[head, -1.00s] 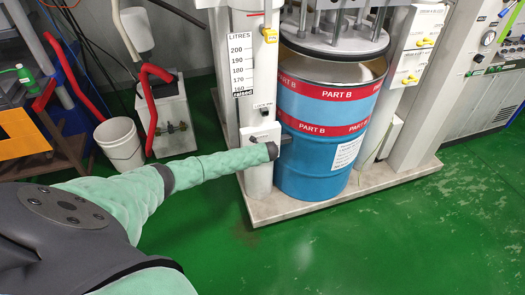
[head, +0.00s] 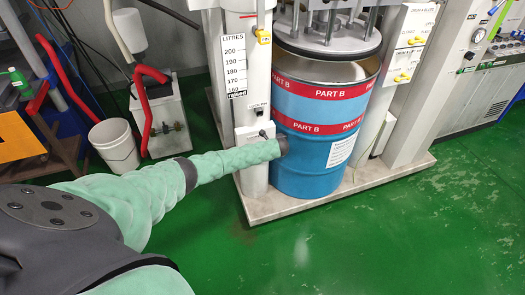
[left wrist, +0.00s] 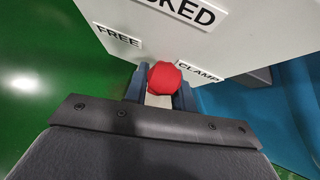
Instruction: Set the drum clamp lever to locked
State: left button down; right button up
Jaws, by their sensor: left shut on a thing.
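The clamp lever shows as a red knob (left wrist: 165,77) in the left wrist view. It is in front of a white panel (left wrist: 240,35) with the labels "FREE" (left wrist: 116,35), "CLAMP" (left wrist: 198,71) and a cut-off "...KED" at the top. The knob is nearer "CLAMP" than "FREE". My left gripper (left wrist: 158,88) is shut on it, one finger on each side. My right gripper is not in view.
A white post (head: 252,90) with a litre scale stands left of the drum, on a pale base plate (head: 385,187). A round plate (head: 325,45) hangs over the drum. A white bucket (head: 115,146) stands at the left. The green floor (head: 400,250) in front is clear.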

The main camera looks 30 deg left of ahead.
pick_arm(q)
jog(key=shift+w+a+r, duration=0.15)
jog(key=shift+r, duration=0.15)
jog(key=c, duration=1.5)
grip_release()
jog(key=shift+f, duration=0.15)
